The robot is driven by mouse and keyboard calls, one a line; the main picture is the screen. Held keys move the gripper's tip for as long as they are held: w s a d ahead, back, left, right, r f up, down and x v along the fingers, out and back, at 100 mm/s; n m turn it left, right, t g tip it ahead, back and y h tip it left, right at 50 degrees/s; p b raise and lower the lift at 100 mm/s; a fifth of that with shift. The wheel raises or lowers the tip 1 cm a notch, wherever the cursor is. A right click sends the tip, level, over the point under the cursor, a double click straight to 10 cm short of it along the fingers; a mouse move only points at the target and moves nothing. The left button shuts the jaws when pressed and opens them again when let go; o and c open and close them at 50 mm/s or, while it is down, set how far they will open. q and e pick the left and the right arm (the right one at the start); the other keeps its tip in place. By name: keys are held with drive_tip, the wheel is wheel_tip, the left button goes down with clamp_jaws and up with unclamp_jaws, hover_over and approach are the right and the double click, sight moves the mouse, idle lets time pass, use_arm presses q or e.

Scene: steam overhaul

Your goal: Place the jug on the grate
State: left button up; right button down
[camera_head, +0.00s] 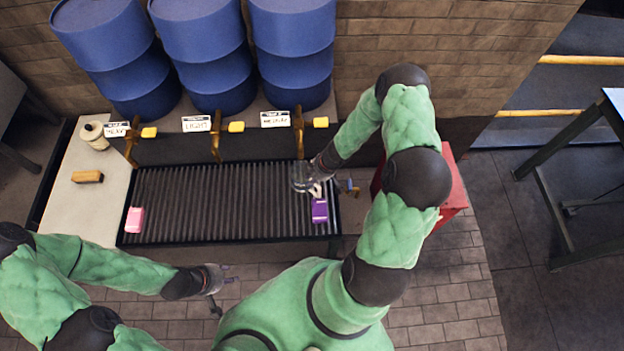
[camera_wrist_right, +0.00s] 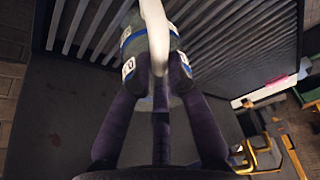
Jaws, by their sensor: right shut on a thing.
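The jug (camera_head: 301,176), clear-looking with a blue band, is over the upper right part of the dark slatted grate (camera_head: 220,200). My right gripper (camera_head: 318,184) is shut on it. In the right wrist view the jug (camera_wrist_right: 133,46) is between the dark fingers, with its white handle (camera_wrist_right: 156,35) toward the camera and the grate's slats (camera_wrist_right: 225,25) behind it. I cannot tell whether its base touches the slats. My left gripper (camera_head: 224,281) is empty, with its fingers apart, in front of the grate's near edge.
A purple block (camera_head: 320,210) lies at the grate's right end, a pink block (camera_head: 134,220) at its left. A red cabinet (camera_head: 455,190) is at right. The grate's middle is clear.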

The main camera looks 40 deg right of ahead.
drive_tip(key=shift+f, duration=0.1)
drive_tip(key=c, duration=1.2)
unclamp_jaws()
drive_tip(key=p+v, duration=0.6)
drive_tip(key=v, duration=0.6)
